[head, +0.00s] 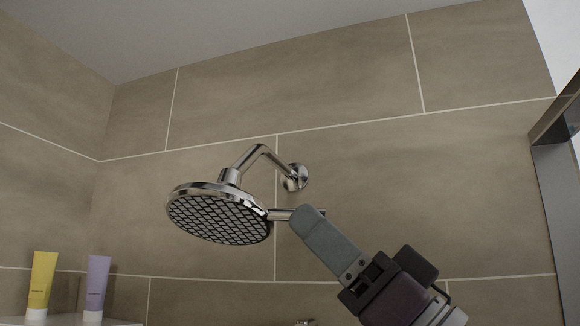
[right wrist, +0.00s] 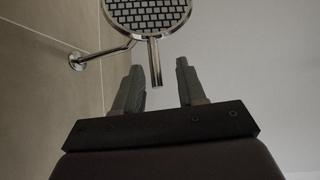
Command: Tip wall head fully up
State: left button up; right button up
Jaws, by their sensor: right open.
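The wall shower head (head: 218,215) is a round chrome disc with a dark gridded face, on a bent arm from the tiled wall. Its face points down and is tilted toward me. A short chrome handle (head: 282,214) sticks out from its right rim. My right gripper (head: 308,215) is at the handle's end, coming up from the lower right. In the right wrist view the shower head (right wrist: 147,13) is at the top, and its handle (right wrist: 155,62) points down between the two open fingers, apart from both. My left gripper is not in view.
A yellow tube (head: 41,284) and a lilac tube (head: 96,286) stand on a pale shelf (head: 70,321) at the lower left. A dark-framed panel (head: 556,190) stands at the right edge. The wall around the shower head is clear.

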aim_at(247, 201)
jog(key=x, duration=0.1)
jog(key=p+x, duration=0.1)
jog(key=x, duration=0.1)
jog(key=p+x, duration=0.1)
jog(key=x, duration=0.1)
jog(key=shift+w+d+r, duration=0.2)
jog(key=shift+w+d, duration=0.15)
jog(key=shift+w, duration=0.1)
jog(key=shift+s+a, duration=0.1)
jog(key=shift+a, duration=0.35)
jog(key=shift+d, duration=0.15)
grip_shut()
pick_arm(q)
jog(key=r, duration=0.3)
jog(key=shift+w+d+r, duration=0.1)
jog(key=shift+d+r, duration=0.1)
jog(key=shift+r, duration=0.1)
